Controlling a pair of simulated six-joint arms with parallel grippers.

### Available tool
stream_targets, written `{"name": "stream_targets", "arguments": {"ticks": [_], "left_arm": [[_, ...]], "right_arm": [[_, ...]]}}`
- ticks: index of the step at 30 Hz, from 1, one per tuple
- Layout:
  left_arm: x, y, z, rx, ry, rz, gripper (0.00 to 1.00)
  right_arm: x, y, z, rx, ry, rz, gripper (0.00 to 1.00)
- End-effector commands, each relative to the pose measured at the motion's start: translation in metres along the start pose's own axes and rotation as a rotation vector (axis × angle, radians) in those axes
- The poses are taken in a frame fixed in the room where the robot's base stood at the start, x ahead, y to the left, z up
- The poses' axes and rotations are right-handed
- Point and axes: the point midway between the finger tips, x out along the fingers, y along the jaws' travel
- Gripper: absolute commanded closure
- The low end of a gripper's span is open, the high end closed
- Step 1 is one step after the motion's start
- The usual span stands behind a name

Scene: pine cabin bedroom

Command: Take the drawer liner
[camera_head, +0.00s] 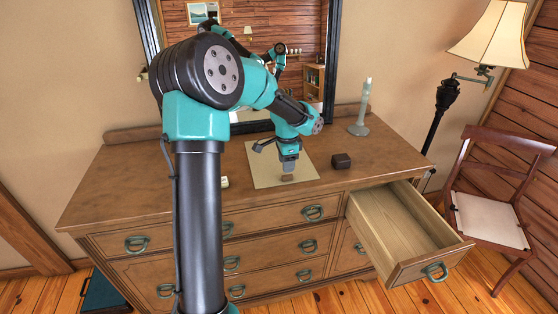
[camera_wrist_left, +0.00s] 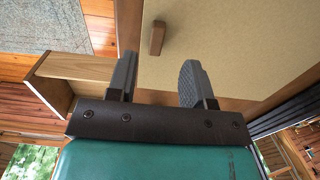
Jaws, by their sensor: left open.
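The drawer liner (camera_head: 266,172) is a flat cream sheet lying on top of the wooden dresser. It also fills much of the left wrist view (camera_wrist_left: 235,48). A small brown block (camera_head: 287,178) sits on the liner near its front edge, and it also shows in the left wrist view (camera_wrist_left: 157,38). My left gripper (camera_head: 289,165) points down over the liner, close to the block. Its two fingers (camera_wrist_left: 157,78) are apart with nothing between them. I cannot tell its exact height above the sheet. My right gripper is not in view.
The dresser's upper right drawer (camera_head: 395,222) is pulled out and empty. A mirror (camera_head: 334,60) rises behind.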

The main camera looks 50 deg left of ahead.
Motion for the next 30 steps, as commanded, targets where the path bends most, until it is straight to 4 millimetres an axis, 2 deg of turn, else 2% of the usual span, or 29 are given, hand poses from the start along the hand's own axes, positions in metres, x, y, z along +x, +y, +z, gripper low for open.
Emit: {"name": "stream_targets", "arguments": {"ticks": [14, 30], "left_arm": [[0.049, 0.004, -0.003, 0.000, -0.001, 0.001, 0.53], [0.051, 0.004, -0.003, 0.000, 0.000, 0.000, 0.55]], "right_arm": [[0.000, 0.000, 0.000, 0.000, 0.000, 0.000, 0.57], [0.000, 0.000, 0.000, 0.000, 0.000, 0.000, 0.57]]}}
